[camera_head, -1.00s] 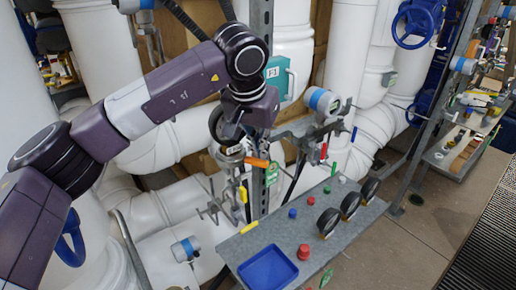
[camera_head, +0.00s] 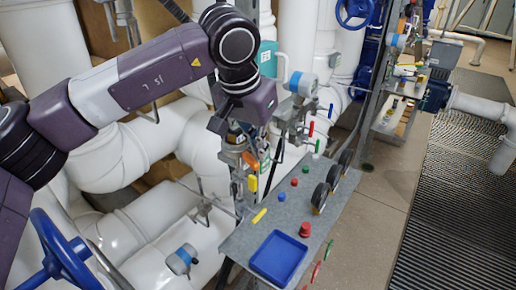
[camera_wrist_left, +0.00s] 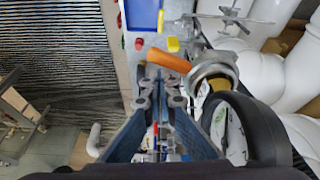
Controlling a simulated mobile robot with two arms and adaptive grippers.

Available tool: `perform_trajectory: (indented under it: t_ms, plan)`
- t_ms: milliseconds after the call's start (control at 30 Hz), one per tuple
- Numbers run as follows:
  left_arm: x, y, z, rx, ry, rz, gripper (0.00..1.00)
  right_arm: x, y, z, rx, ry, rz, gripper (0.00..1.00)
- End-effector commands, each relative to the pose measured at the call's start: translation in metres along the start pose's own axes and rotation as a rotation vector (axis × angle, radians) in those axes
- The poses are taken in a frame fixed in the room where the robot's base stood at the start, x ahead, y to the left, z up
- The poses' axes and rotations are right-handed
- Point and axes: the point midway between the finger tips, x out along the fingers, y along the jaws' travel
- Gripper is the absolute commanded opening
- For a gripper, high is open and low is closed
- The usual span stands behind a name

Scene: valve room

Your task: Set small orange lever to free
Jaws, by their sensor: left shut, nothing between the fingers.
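The small orange lever (camera_head: 250,160) is at the middle of the head view, on a pipe fitting, just above a yellow lever (camera_head: 253,184). In the left wrist view the orange lever (camera_wrist_left: 168,61) lies slightly tilted, its right end beside a round metal fitting (camera_wrist_left: 215,70). My left gripper's tips (camera_wrist_left: 159,90) are shut and empty, close to the lever in that picture; I cannot tell whether they touch it. In the head view, my left wrist hangs over the fitting and its fingers are largely hidden. My right gripper is out of view.
A grey bench (camera_head: 240,238) with a blue tray (camera_head: 279,257), coloured knobs and black-rimmed gauges (camera_head: 320,197) stands below right. White pipes crowd the left and back. A dark gauge (camera_wrist_left: 240,130) sits close to the fingers' right. Grated floor (camera_head: 450,190) is open at right.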

Motion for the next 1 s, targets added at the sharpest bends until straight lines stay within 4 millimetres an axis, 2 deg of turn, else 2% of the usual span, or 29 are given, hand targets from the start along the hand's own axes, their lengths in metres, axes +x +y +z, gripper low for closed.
perform_trajectory:
  t_ms: [267,633,1000]
  plan:
    - [0.000,0.000,0.000,0.000,0.000,-0.001,0.00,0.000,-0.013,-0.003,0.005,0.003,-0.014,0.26]
    - [-0.004,0.009,0.010,0.000,0.002,0.000,0.00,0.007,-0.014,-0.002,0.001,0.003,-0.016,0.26]
    - [-0.007,0.011,0.010,-0.001,0.001,-0.001,0.00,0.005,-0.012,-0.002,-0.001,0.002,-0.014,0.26]
